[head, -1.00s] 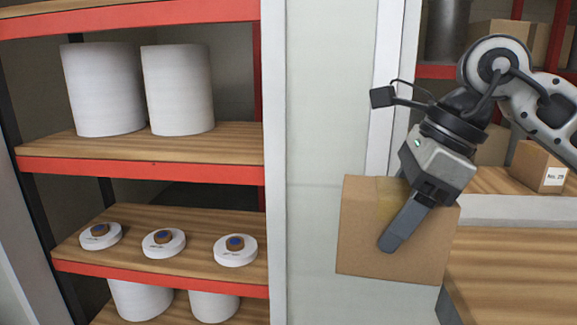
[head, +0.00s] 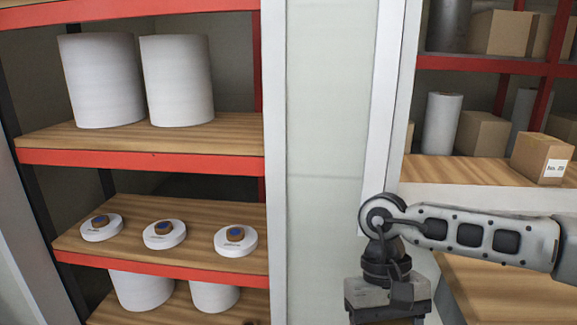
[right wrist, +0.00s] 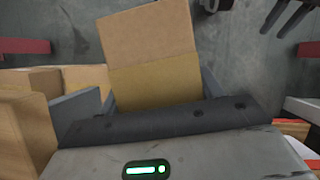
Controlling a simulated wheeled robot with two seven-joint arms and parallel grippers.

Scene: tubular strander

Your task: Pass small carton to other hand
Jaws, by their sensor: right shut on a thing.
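The small carton (right wrist: 150,45) is a brown cardboard box with a tan tape band, seen in the right wrist view. My right gripper (right wrist: 155,100) is shut on it, with a grey finger on each side. In the head view my right gripper (head: 388,298) points down at the bottom edge; its fingers and the carton are below the frame. My left gripper does not show in the head view.
Red-edged wooden shelves (head: 140,158) on the left hold white rolls (head: 177,80) and white discs (head: 164,234). A labelled carton (head: 541,158) stands on the right shelf. A pale post (head: 325,150) stands between them. Other cartons (right wrist: 22,125) lie left in the right wrist view.

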